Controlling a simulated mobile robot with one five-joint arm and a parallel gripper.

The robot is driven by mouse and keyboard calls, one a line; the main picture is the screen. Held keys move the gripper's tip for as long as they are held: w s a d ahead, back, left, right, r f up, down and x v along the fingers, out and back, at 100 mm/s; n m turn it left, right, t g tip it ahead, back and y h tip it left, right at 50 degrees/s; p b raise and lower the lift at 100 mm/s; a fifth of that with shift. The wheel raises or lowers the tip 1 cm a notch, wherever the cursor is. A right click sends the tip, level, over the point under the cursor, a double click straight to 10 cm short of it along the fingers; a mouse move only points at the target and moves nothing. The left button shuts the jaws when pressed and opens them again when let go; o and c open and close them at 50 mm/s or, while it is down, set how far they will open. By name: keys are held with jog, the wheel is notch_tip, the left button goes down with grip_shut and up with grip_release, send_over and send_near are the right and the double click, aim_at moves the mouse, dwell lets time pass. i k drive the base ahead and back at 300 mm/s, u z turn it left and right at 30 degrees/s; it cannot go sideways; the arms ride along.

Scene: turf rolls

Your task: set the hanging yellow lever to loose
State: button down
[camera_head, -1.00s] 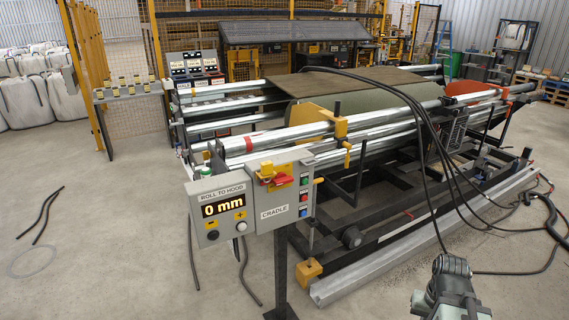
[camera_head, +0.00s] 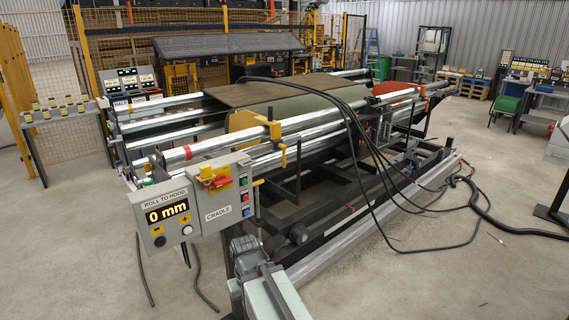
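The yellow lever (camera_head: 283,155) hangs below a yellow clamp block (camera_head: 273,131) on the front steel rail of the turf machine. It points roughly straight down and stands behind and to the right of the grey control box. No loose or tight marking is legible near it. My arm (camera_head: 262,284) rises from the bottom edge, in front of the machine and below the control box. I cannot make out my gripper's fingers in this view. Nothing of my arm touches the lever.
The grey control box (camera_head: 217,200) reads "0 mm" and "CRADLE" and carries a red-and-yellow switch (camera_head: 213,178). Black hoses (camera_head: 352,125) drape over the machine to the floor at right. Open floor (camera_head: 430,285) lies at front right.

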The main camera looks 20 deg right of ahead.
aim_at(283, 147)
jog(key=u, duration=0.1)
jog(key=i, duration=1)
jog(key=z, duration=0.1)
